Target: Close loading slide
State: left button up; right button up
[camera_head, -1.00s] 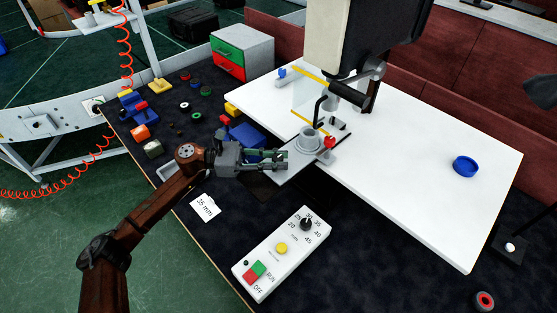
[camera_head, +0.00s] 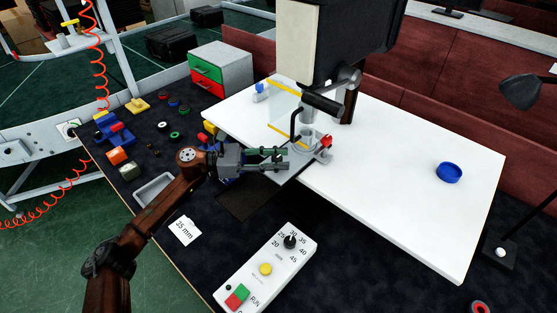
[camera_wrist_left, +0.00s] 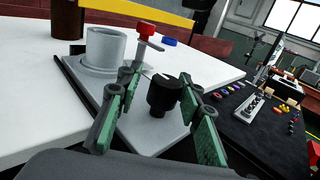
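The loading slide (camera_head: 289,172) is a grey plate at the near left edge of the white table, carrying a grey round cup (camera_wrist_left: 105,48) and a red-topped clamp (camera_head: 325,142). In the left wrist view the slide plate (camera_wrist_left: 150,128) has an upright black knob (camera_wrist_left: 163,97). My left gripper (camera_head: 283,160) is at the slide's outer end. Its green-padded fingers (camera_wrist_left: 158,115) are apart, one on each side of the knob; a gap shows on both sides. The knob is hidden in the head view. My right gripper is out of view.
The machine head (camera_head: 345,45) with a black handle hangs over the white table (camera_head: 400,200). A control box (camera_head: 266,268) stands in front, near a "35 mm" card (camera_head: 185,231). A grey tray (camera_head: 153,190) and coloured parts lie left. A blue ring (camera_head: 449,172) lies right.

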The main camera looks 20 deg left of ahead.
pick_arm(q)
jog(key=shift+o, duration=0.6)
jog(key=shift+s+a, duration=0.1)
jog(key=shift+a, duration=0.15)
jog(key=v, duration=1.1)
jog(key=shift+s+a, duration=0.2)
jog(key=shift+a, duration=0.15)
